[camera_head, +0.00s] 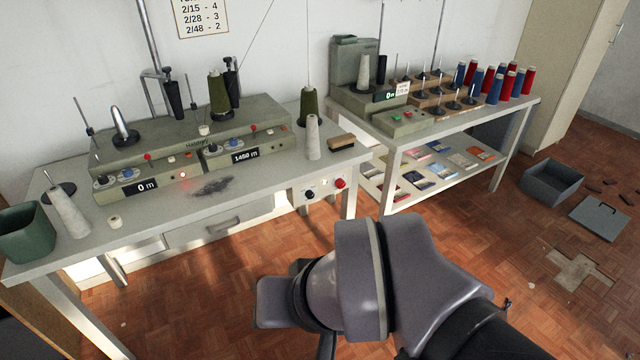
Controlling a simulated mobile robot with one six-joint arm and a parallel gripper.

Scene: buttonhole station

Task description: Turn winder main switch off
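The winder (200,137) is a long grey-green machine on the left table, with two front units showing "0 m" and "1450 m". A small light glows on the left unit. A white control box (323,194) hangs under the table's right front edge. It carries a black knob (309,195) and a red knob or button (340,183); neither is labelled as the main switch legibly, and their positions are too small to read. My arm's grey links fill the lower middle, in front of and below the box. My gripper is not visible.
The left table (250,185) holds cones, a brush (341,142), a dark stain and a green bin (25,232). A right table (455,120) bears another machine (385,100) and red and blue spools. A grey crate (552,182) and its lid lie on the floor at right.

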